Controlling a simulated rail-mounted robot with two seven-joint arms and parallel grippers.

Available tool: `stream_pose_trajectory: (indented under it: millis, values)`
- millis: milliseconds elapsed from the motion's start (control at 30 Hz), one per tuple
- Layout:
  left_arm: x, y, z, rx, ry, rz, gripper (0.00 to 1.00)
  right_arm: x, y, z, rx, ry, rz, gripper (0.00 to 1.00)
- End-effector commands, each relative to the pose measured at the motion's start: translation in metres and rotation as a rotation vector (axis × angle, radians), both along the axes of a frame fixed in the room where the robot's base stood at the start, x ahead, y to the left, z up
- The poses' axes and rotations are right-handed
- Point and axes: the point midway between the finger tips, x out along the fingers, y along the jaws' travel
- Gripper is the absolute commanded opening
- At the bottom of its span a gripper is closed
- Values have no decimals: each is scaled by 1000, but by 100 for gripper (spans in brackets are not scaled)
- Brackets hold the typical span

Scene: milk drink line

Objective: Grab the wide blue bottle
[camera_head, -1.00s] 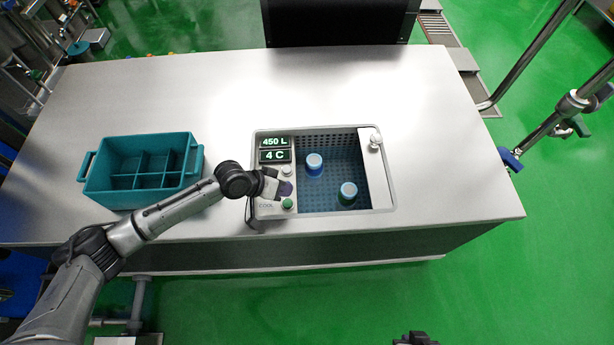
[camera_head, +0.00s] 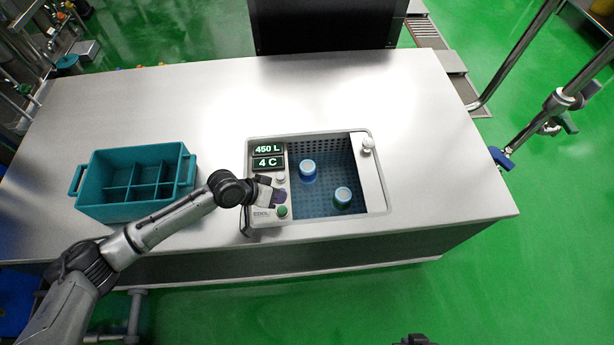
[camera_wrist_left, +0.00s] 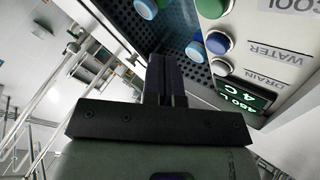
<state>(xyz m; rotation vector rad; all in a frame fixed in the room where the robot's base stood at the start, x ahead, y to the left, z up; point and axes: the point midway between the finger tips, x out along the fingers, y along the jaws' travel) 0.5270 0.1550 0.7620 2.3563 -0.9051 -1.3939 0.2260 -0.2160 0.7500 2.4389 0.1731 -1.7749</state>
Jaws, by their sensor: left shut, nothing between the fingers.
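Two bottles with pale-rimmed blue caps stand in the sunken basin (camera_head: 325,206) of the cooler. The upper left one (camera_head: 308,170) looks bluer and a little wider; I take it as the wide blue bottle. The other (camera_head: 342,197) is nearer the front. Both also show in the left wrist view, but I cannot tell which is which there. My left gripper (camera_head: 279,197) is over the cooler's control panel, left of both bottles and apart from them. In the left wrist view its fingers (camera_wrist_left: 166,70) are shut together with nothing between them. My right gripper does not show clearly.
The control panel (camera_head: 262,206) has buttons and lit displays (camera_head: 268,156). A teal divided crate (camera_head: 88,200) stands at the left on the white table (camera_head: 440,150). A light panel with a knob (camera_head: 367,144) borders the basin's right side. The table's right part is clear.

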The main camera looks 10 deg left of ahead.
Motion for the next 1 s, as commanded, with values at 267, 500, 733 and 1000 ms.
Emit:
stream_pose_trajectory:
  millis: [267,500,733,1000]
  values:
    - [0,0,0,0,0,0,7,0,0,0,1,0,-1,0]
    - [0,0,0,0,0,0,30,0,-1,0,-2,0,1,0]
    - [0,0,0,0,0,0,52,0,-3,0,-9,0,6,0]
    - [0,0,0,0,0,0,78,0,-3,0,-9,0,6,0]
